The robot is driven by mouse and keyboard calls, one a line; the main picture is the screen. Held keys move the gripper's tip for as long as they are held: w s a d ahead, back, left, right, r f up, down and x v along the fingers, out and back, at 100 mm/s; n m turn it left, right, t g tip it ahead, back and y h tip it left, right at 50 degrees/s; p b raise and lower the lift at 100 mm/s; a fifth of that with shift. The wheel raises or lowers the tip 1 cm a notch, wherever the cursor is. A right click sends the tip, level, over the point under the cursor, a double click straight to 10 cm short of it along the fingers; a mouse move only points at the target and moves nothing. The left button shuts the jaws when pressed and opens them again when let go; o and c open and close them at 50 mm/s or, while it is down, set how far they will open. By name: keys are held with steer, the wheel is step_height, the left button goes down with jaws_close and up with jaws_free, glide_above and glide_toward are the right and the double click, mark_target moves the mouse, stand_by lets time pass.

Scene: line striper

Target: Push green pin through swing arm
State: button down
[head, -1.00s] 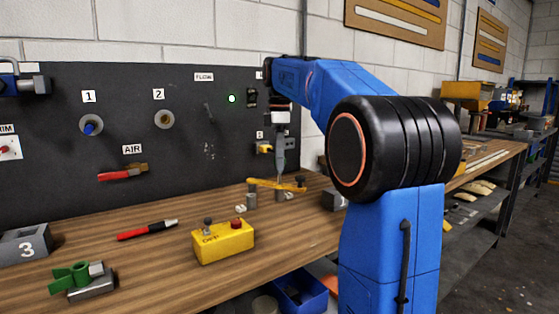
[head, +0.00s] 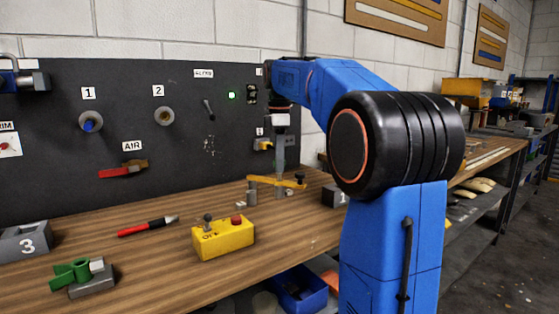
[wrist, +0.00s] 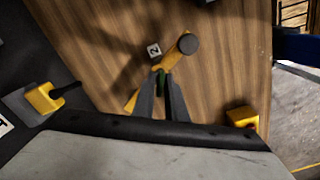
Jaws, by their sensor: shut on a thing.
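The yellow swing arm (head: 264,181) lies level just above the bench, beside the panel. It also shows in the wrist view (wrist: 174,54), running diagonally with a dark round knob at its upper end. My gripper (head: 279,172) points straight down over the middle of the swing arm. In the wrist view, its fingers (wrist: 162,88) are close together on a small green pin (wrist: 162,77). Only a little of the pin shows between the fingertips, at the swing arm. I cannot tell how deep the pin sits, and the hole is hidden.
The dark panel (head: 60,170) rises behind.

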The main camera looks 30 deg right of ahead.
steer(key=shift+f, duration=1.05)
stand_by(0.6)
steer(key=c, duration=1.4)
jaws_free()
steer(key=shift+r, duration=3.45)
